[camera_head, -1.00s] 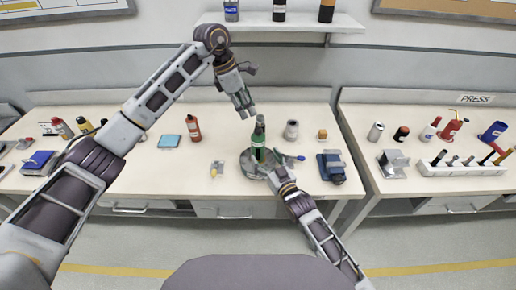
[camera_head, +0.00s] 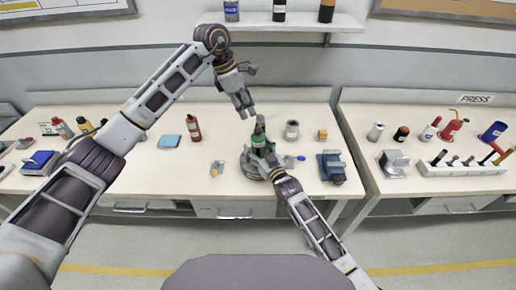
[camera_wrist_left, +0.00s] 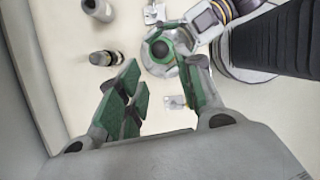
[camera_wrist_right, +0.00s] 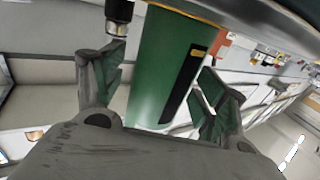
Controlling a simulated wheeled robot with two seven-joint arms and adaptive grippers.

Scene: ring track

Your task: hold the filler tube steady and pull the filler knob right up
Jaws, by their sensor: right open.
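The green filler tube (camera_head: 257,138) stands upright on a round grey base (camera_head: 252,171) on the bench. Its dark knob (camera_head: 260,119) is on top and shows from above in the left wrist view (camera_wrist_left: 160,48). My left gripper (camera_head: 249,114) hangs just above the knob. Its fingers (camera_wrist_left: 165,80) are apart and nothing is between the pads. My right gripper (camera_head: 266,158) is low at the tube's front. In the right wrist view the green tube (camera_wrist_right: 160,65) stands between its spread fingers (camera_wrist_right: 160,80), with visible room at the right finger.
A blue vise-like block (camera_head: 331,166), a grey can (camera_head: 292,130) and a small orange block (camera_head: 322,134) stand to the right. A shelf (camera_head: 300,27) is behind.

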